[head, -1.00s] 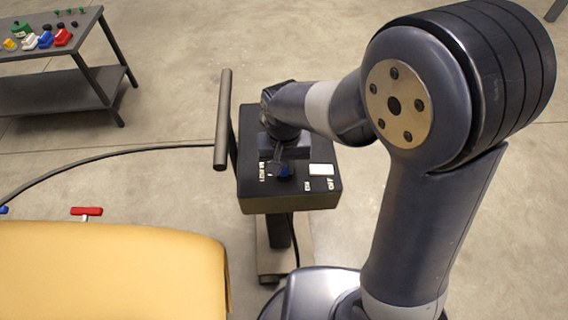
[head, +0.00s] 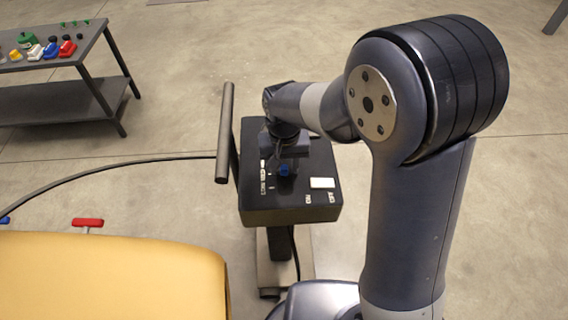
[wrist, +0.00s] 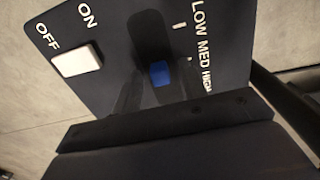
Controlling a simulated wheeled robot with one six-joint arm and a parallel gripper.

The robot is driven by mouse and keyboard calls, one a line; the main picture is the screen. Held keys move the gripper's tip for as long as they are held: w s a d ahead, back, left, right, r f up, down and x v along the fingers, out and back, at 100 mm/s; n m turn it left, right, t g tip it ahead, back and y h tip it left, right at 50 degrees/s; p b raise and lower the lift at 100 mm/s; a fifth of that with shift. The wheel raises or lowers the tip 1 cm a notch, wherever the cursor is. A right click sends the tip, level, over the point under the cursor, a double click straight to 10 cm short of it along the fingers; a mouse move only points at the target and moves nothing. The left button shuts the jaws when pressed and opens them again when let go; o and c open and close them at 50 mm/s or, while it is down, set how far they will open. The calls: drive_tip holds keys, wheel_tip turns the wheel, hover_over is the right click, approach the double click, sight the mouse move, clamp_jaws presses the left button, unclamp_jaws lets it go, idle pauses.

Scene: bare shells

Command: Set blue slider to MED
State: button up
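The blue slider (head: 284,169) stands on the dark control box (head: 300,213). In the wrist view the blue slider (wrist: 160,73) is beside the LOW, MED, HIGH lettering (wrist: 203,48), roughly level with MED and its tick mark. My gripper (wrist: 158,82) is over the box, with dark fingers on either side of the slider and gaps between. It looks open; contact is not clear against the dark panel. In the head view my gripper (head: 281,160) is just behind the slider and low over the panel.
A white ON/OFF switch (head: 322,183) sits on the same panel. A table (head: 60,60) with colored parts is at upper left.

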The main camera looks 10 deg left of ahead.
wheel_tip(320, 180, up, 11)
drive_tip(key=shift+b, duration=0.3)
idle(0.4)
drive_tip(key=shift+f, duration=0.1)
approach(285, 184)
drive_tip(key=w+f, duration=0.1)
drive_tip(key=f, duration=0.1)
drive_tip(key=w+f, duration=0.1)
drive_tip(key=f, duration=0.1)
drive_tip(key=w+f, duration=0.1)
drive_tip(key=f, duration=0.1)
drive_tip(key=shift+a+p, duration=0.3)
drive_tip(key=shift+a, duration=0.1)
drive_tip(key=s, duration=0.2)
drive_tip(key=shift+s+d+f, duration=0.1)
drive_tip(key=shift+s+d, duration=0.3)
drive_tip(key=shift+s, duration=0.3)
drive_tip(key=shift+w, duration=0.15)
